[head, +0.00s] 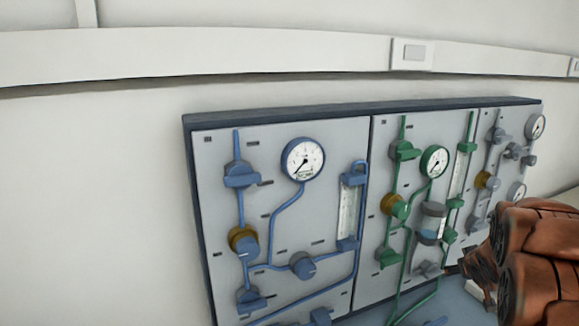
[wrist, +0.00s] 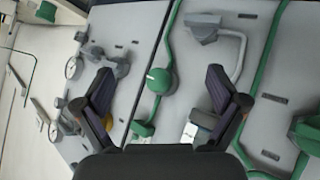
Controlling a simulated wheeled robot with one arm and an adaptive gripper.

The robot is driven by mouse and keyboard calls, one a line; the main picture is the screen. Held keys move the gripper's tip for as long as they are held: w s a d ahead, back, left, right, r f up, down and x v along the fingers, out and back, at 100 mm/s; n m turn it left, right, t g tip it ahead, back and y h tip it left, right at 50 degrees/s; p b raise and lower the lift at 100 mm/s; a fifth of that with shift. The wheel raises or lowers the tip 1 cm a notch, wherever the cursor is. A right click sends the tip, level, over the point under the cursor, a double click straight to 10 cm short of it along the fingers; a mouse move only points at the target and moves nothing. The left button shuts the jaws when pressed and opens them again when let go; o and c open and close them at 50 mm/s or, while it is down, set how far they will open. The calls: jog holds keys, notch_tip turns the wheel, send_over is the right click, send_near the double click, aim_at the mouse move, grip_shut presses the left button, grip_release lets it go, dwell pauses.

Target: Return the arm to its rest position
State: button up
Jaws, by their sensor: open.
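My gripper (wrist: 160,97) is in the wrist view, with its two dark fingers spread apart and nothing between the fingertips. It faces a grey panel with green piping, and a round green knob (wrist: 159,80) shows in the gap between the fingers. I cannot tell how far the fingers are from the panel. In the head view, my copper-coloured arm fills the lower right corner, in front of the right part of the panel. The gripper's fingers are not clear there.
A wall panel holds a blue section (head: 282,190), a green section (head: 420,120) and a grey section (head: 505,115) with gauges, valves and pipes. A rail (head: 200,55) with a switch box (head: 411,53) runs above. The wall left of the panel is bare.

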jog(key=s+a+r+g+y, duration=0.1)
jog(key=s+a+g, duration=0.4)
jog(key=s+a, duration=1.2)
jog(key=s+a+r+g+y, duration=0.1)
jog(key=s+a+g+y, duration=0.2)
jog(key=s+a, duration=1.4)
jog(key=s+g, duration=0.3)
jog(key=s, duration=0.4)
jog(key=shift+y+p, duration=0.35)
jog(key=shift+y, duration=0.05)
